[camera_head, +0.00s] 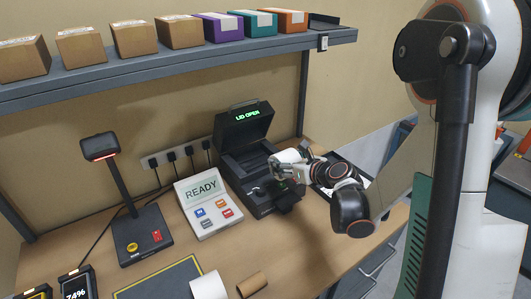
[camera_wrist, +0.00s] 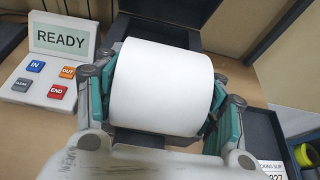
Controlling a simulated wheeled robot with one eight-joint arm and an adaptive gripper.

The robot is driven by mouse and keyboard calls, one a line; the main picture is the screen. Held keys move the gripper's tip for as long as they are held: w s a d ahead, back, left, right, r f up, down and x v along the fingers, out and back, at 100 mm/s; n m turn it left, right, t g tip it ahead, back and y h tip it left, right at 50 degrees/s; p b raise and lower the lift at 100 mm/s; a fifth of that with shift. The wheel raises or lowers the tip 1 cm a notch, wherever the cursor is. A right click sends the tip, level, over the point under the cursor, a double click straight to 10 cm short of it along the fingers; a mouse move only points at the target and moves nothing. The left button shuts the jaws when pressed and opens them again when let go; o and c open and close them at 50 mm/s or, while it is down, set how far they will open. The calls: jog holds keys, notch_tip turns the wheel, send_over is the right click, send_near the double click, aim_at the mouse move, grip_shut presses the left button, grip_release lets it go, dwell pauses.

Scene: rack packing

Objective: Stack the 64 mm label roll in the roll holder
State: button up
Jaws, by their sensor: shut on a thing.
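My gripper (camera_head: 288,170) is shut on a white label roll (camera_wrist: 168,88), with a teal-padded finger on each side of it. The roll also shows in the head view (camera_head: 287,156), partly covered by the fingers. A black label printer (camera_head: 231,163) stands on the bench with its lid (camera_head: 243,124) up; its display reads "LID OPEN". The held roll is over the right side of the printer; I cannot tell whether they touch. The roll holder inside is mostly hidden. In the wrist view the roll covers much of the printer.
A white panel (camera_head: 208,205) reading "READY" stands left of the printer. A scanner stand (camera_head: 124,190) is further left. A shelf (camera_head: 180,60) with boxes hangs above. A dark tray (camera_wrist: 262,137) is right.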

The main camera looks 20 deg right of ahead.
jog(key=r+b+x, duration=0.1)
jog(key=x, duration=0.5)
jog(key=w+r+b+x, duration=0.1)
jog(key=x, duration=0.5)
jog(key=r+b+x, duration=0.1)
jog(key=r+x, duration=0.1)
jog(key=x, duration=0.4)
jog(key=shift+w+a, duration=0.45)
jog(key=shift+w, duration=0.05)
jog(key=shift+f+b, duration=0.65)
jog(key=shift+f, duration=1.3)
jog(key=shift+w+f, duration=0.2)
jog(key=shift+f, duration=0.05)
jog(key=shift+s, duration=0.1)
jog(key=shift+f+b, duration=0.25)
jog(key=shift+b, duration=0.15)
jog(key=o, duration=1.3)
jog(key=shift+r, duration=0.15)
